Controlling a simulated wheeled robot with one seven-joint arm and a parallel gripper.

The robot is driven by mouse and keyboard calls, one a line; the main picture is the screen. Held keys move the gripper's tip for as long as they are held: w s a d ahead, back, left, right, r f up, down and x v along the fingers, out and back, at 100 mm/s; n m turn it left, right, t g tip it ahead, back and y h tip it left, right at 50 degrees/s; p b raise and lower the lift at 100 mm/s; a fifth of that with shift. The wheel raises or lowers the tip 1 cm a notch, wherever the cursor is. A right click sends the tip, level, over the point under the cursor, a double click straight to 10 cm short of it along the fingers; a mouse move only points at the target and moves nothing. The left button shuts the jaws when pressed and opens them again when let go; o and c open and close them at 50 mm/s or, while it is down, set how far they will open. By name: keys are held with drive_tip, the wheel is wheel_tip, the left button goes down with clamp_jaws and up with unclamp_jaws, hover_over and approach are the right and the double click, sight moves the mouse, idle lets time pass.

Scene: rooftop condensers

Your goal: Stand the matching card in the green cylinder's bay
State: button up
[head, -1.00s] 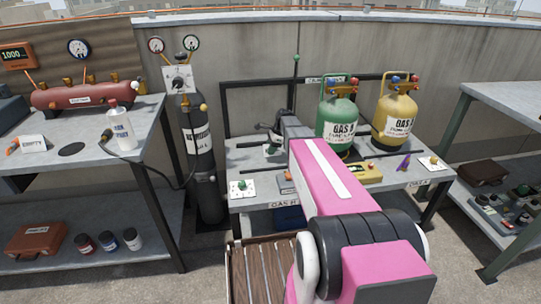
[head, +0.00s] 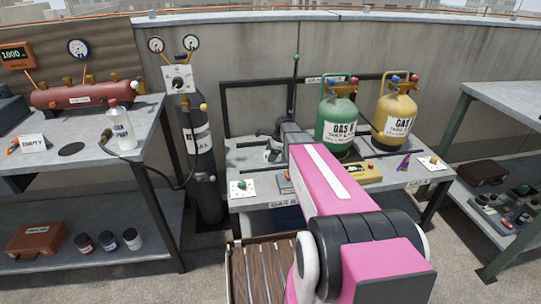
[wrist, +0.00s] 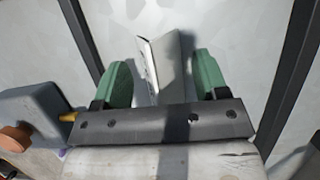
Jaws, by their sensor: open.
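The green cylinder (head: 337,122) stands at the back of the middle table in the head view, its label hard to read. My gripper (wrist: 163,82) is open, with green fingertips either side of a folded card (wrist: 172,62) in the wrist view. The card stands tent-like, a printed white face to the left and a plain grey face to the right. Narrow gaps show between it and the fingers. My pink arm hides part of the table in front of the cylinder.
A yellow cylinder (head: 396,118) stands right of the green one. Dark bars (wrist: 292,75) divide the tabletop. A yellow device (head: 360,172), a purple item (head: 403,162) and flat plates with knobs (head: 242,188) lie towards the front. A black tank (head: 198,150) stands at left.

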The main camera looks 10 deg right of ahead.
drive_tip(key=v, duration=1.2)
drive_tip(key=shift+r, duration=0.1)
